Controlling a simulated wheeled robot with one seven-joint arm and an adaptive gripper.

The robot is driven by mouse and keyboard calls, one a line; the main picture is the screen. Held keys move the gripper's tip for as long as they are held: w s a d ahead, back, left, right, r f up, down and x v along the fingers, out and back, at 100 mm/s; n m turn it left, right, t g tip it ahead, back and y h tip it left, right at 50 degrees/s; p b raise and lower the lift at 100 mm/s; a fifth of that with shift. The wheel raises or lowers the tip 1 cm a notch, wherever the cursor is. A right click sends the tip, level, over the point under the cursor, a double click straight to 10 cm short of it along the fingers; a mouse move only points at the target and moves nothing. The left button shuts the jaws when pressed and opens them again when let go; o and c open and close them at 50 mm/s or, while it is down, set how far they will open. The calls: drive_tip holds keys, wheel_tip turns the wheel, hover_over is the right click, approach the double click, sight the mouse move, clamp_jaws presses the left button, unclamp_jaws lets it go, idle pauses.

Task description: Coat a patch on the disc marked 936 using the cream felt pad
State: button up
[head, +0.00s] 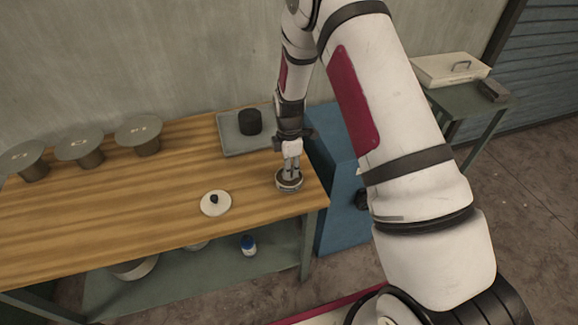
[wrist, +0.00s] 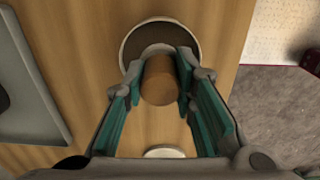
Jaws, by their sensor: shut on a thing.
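My gripper (head: 290,172) is low over the right end of the table, shut on a brown cylindrical handle (wrist: 160,82). A pale rounded edge (wrist: 156,50) shows beyond the handle, which fits the cream felt pad, mostly hidden under it. A round dish (head: 289,187) with a pale rim and dark inside is under the fingers; it also shows in the wrist view (wrist: 194,38). I cannot tell whether the pad touches it. Three grey discs on stands, left (head: 22,156), middle (head: 80,147) and right (head: 138,128), bear marks too small to read.
A white round piece with a black knob (head: 207,207) lies left of the dish. A grey tray (head: 232,143) with a black cylinder (head: 250,121) is behind. A blue cabinet (head: 338,205) stands right of the table. The wooden tabletop (head: 120,210) is clear at front left.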

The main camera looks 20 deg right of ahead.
drive_tip(key=shift+f, duration=0.4)
idle(1.2)
drive_tip(key=shift+r+p, duration=0.55)
drive_tip(key=shift+r, duration=3)
